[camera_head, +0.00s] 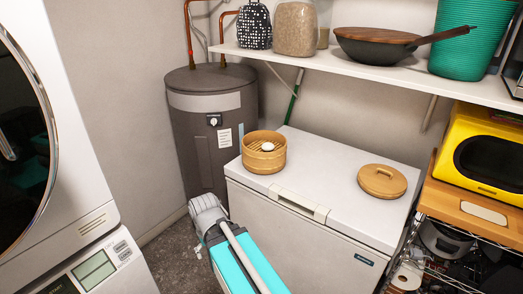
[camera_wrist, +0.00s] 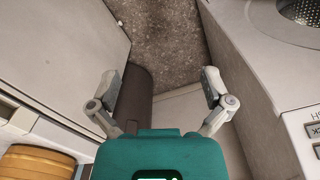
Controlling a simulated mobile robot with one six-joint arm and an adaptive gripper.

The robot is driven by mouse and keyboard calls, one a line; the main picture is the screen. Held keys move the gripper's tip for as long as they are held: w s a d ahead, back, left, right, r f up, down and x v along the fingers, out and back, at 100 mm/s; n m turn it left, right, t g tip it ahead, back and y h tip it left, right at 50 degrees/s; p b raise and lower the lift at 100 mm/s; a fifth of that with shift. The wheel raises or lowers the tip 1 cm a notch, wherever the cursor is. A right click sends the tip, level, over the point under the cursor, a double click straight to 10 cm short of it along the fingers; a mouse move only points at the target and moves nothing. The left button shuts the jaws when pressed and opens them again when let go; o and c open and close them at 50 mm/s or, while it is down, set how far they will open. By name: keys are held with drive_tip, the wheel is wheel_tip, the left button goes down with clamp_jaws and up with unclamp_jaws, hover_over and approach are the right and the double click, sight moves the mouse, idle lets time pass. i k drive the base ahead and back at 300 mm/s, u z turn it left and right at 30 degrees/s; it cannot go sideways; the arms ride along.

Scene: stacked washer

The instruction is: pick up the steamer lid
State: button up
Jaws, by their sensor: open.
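The steamer lid (camera_head: 382,181), a round tan wooden disc with a small bar handle, lies flat on the right part of the white chest freezer top (camera_head: 325,165). The round bamboo steamer basket (camera_head: 264,158), with a white round item inside, stands on the freezer's left end, apart from the lid. In the wrist view, my gripper (camera_wrist: 160,82) is open and empty, its two fingers spread above the floor area. A tan banded round thing, seemingly the basket (camera_wrist: 38,162), is cut off at the lower left there. The lid is not clearly seen in the wrist view.
A grey water heater (camera_head: 205,125) stands behind the freezer's left end. A stacked washer (camera_head: 75,210) is at left. A shelf (camera_head: 380,68) with a wok (camera_head: 385,45) hangs over the freezer's back. A yellow microwave (camera_head: 488,150) is at right. The freezer top between basket and lid is clear.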

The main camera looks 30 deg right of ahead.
sight(380, 181)
drive_tip(key=z, duration=1.9)
